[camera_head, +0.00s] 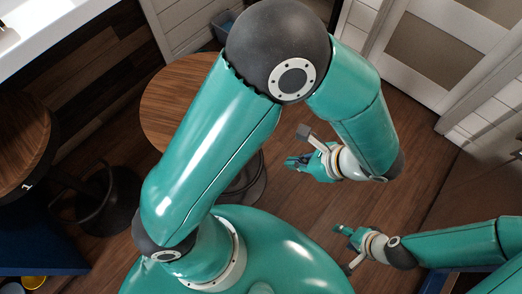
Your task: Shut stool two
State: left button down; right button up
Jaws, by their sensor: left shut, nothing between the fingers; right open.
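A round wooden stool seat (165,100) shows behind my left arm, which hides its right part. A bit of its round base shows near the floor just right of my arm. Another round stool seat (22,135) stands at the left edge, with a small white mark on its rim; a dark round base (112,205) is on the floor beside it. I cannot read a number two on either stool. My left gripper (296,161) is shut and empty, right of the wooden seat and apart from it. My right gripper (345,249) is open and empty at lower right.
A white counter (45,35) and dark wood panelling run along the upper left. A white panelled door (430,45) stands at the upper right. A small bin (223,25) is at the back. Wood floor (420,165) is clear right of my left gripper.

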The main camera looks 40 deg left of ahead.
pick_arm(q)
jog(key=w+a+f+t+y+b, duration=0.1)
jog(key=a+f, duration=0.3)
jog(key=a, duration=0.7)
jog(key=shift+f+m, duration=0.4)
pick_arm(e)
jog(key=shift+f, duration=1.2)
